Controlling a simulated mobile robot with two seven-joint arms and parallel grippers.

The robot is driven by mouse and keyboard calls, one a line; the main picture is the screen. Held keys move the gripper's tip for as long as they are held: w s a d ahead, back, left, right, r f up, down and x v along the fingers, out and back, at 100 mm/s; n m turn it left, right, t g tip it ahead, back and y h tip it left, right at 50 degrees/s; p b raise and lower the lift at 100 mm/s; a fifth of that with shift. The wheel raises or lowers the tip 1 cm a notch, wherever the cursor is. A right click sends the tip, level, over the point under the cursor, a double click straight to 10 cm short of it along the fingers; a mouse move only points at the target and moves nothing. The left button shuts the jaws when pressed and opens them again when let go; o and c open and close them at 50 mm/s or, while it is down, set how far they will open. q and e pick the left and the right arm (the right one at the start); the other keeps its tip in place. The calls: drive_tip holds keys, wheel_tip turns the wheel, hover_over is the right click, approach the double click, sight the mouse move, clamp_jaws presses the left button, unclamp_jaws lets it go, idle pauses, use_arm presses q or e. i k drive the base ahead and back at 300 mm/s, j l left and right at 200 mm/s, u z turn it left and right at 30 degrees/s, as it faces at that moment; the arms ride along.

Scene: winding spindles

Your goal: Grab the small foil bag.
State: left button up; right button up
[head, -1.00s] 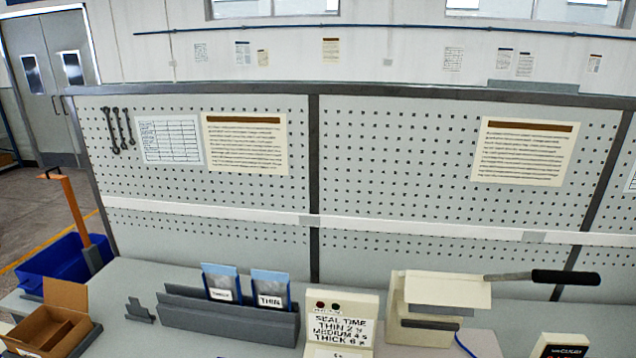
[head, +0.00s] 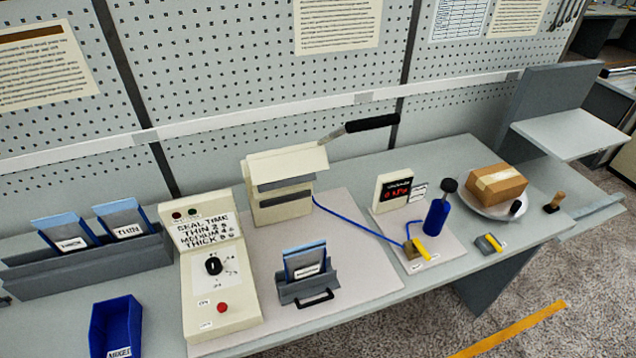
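Several blue-edged foil bags show in the head view. Two stand in the long grey rack (head: 90,262) at the left: one bag (head: 67,235) labelled "THICK" and one bag (head: 125,222) labelled "THIN". A third bag (head: 306,261) stands upright in a small grey holder (head: 309,287) with a black handle, on the light mat in front of the sealer. Its label is too small to read. I cannot tell which bag is the small one by size. Neither of my grippers is in view.
The lever sealer (head: 282,185) is behind the holder. A blue bin (head: 115,325), blue bottle (head: 436,217) and cardboard box (head: 496,185) on a plate are also on the bench. Open mat surrounds the holder.

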sight(307, 260)
drive_tip(key=i+j, duration=0.2)
drive_tip(key=i, duration=0.2)
drive_tip(key=i+j, duration=0.15)
drive_tip(key=i, duration=0.2)
drive_tip(key=i+j, duration=0.2)
drive_tip(key=i, duration=0.2)
drive_tip(key=z, duration=0.05)
